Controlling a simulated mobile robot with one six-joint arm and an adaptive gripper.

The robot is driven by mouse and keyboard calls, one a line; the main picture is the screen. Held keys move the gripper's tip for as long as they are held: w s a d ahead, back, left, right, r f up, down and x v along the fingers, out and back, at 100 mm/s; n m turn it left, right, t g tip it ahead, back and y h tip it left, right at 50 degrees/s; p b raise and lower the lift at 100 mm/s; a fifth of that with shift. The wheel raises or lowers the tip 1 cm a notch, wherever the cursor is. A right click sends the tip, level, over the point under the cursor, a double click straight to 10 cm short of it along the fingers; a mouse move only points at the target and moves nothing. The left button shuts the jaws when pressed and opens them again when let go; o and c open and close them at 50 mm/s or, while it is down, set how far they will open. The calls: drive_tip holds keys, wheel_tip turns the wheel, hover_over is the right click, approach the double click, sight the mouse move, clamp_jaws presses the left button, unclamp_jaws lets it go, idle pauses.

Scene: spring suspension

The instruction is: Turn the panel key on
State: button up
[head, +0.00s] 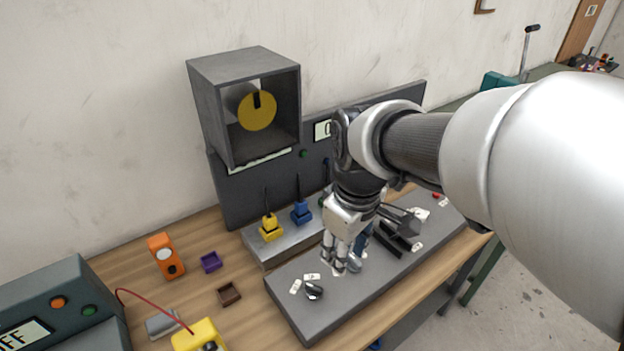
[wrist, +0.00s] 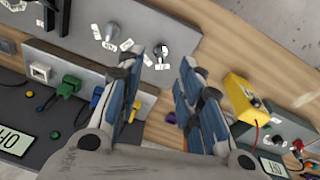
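The grey control panel (head: 300,318) lies on the wooden bench. Near its front-left end is a dark, shiny knob-like switch (head: 314,291) with two white labels beside it; it also shows in the wrist view (wrist: 163,51). A second grey round knob (wrist: 111,32) with several labels shows in the wrist view; in the head view it is partly behind my fingers. I cannot tell which one is the key. My gripper (head: 341,266) points down above the panel, between these controls. Its blue-padded fingers (wrist: 163,75) are apart with nothing between them.
Yellow (head: 270,229) and blue plugs (head: 302,212) stand on a ledge behind the panel. A grey box with a yellow disc (head: 257,112) stands above. An orange device (head: 166,257), small trays and a yellow box (head: 197,338) are at left.

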sight(316, 287)
drive_tip(key=w+a+f+n+g+p, duration=0.1)
drive_tip(key=w+a+f+n+p, duration=0.15)
drive_tip(key=w+a+n, duration=0.2)
drive_tip(key=shift+m, duration=0.35)
drive_tip(key=f+b, duration=0.2)
drive_tip(key=f, duration=0.4)
drive_tip(key=f+b, duration=0.2)
drive_tip(key=f, duration=0.4)
drive_tip(key=f+b, duration=0.2)
drive_tip(key=f, duration=0.4)
drive_tip(key=shift+w+a, duration=0.1)
drive_tip(key=shift+w, duration=0.3)
drive_tip(key=shift+c, duration=0.2)
clamp_jaws()
